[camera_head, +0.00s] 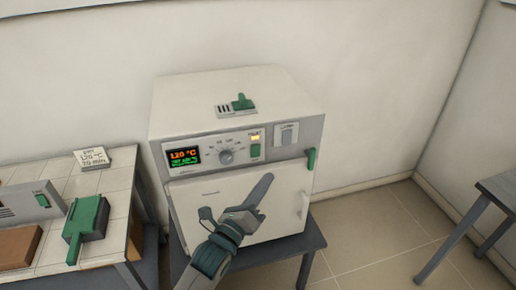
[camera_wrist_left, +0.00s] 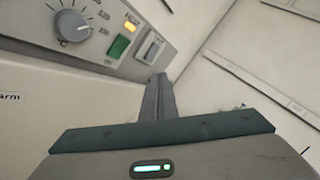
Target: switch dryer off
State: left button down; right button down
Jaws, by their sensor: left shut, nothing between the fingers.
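The dryer (camera_head: 225,98) is a white box with a grey front panel, standing on a small grey table. Its display (camera_head: 184,156) is lit and reads 120 °C. A dial (camera_head: 226,156), a lit yellow lamp (camera_head: 255,137), a green switch (camera_head: 255,151) and a grey switch (camera_head: 287,134) sit on the panel. The left wrist view also shows the green switch (camera_wrist_left: 119,46), grey switch (camera_wrist_left: 152,46), lit lamp (camera_wrist_left: 131,25) and dial (camera_wrist_left: 72,25). My left gripper (camera_head: 268,178) is shut and empty, before the door below the switches; its fingers (camera_wrist_left: 160,82) appear apart from the panel. My right gripper is out of view.
A tiled bench (camera_head: 110,182) at left holds a green-handled object (camera_head: 87,218), a brown block (camera_head: 18,246) and a card (camera_head: 91,157). Another table (camera_head: 500,189) stands right.

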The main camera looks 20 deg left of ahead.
aim_at(254, 156)
pick_arm(q)
jog(key=shift+w+a, duration=0.1)
jog(key=w+a+r+b, duration=0.1)
jog(key=w+a, duration=0.3)
jog(key=w, duration=0.3)
jog(key=shift+a, duration=0.35)
dwell(0.4)
dwell(0.6)
jog(key=shift+w+a+r, duration=0.1)
jog(key=shift+w+a, duration=0.3)
jog(key=shift+w, duration=0.25)
dwell(2.2)
jog(key=shift+s+d, duration=0.1)
jog(key=shift+s, duration=0.05)
jog(key=shift+s+d, duration=0.3)
jog(key=shift+s, duration=0.2)
